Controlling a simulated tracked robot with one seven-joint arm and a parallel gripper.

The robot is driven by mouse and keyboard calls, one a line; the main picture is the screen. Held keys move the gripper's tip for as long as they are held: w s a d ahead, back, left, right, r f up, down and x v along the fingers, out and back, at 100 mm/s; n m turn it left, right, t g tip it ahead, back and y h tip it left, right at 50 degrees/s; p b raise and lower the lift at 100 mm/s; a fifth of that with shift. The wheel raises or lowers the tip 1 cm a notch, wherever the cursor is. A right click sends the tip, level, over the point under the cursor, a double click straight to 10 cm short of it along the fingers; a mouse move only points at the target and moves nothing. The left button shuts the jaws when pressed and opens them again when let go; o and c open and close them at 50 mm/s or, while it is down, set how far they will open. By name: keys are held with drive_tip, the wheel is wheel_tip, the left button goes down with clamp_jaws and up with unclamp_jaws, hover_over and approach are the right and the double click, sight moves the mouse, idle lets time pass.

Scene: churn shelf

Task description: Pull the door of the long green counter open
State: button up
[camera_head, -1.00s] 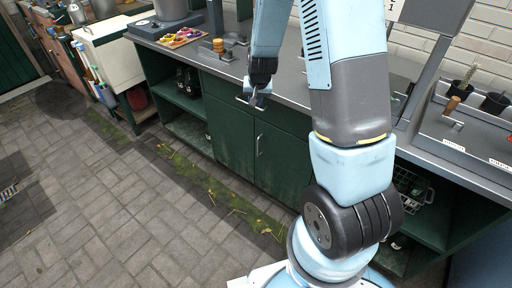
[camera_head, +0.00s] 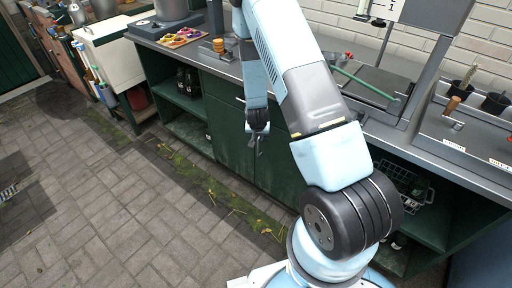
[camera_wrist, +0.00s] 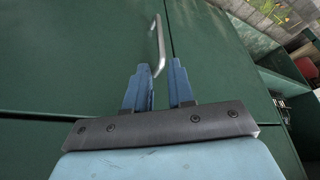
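The long green counter has a grey top and a dark green front with a door (camera_head: 280,163) in the middle. In the wrist view the door (camera_wrist: 90,60) fills the left and middle, looking shut, with a seam to the right of its handle. The metal bar handle (camera_wrist: 158,45) stands upright there. My gripper (camera_wrist: 163,62) is open, its two blue fingers apart. The lower end of the handle shows just beyond and between the fingertips; I cannot tell whether they touch it. In the head view my gripper (camera_head: 257,150) hangs before the door and hides the handle.
Open shelves with dark items (camera_head: 188,82) lie left of the doors, and a shelf with a wire basket (camera_head: 405,185) lies right. A tray of colourful things (camera_head: 181,38) stands on top. The paved floor (camera_head: 120,210) before the counter is mostly clear.

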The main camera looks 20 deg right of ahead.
sight(258, 145)
drive_tip(key=x, duration=1.2)
drive_tip(key=shift+w+f, duration=0.1)
drive_tip(key=shift+f, duration=0.05)
drive_tip(key=shift+c, duration=0.3)
clamp_jaws()
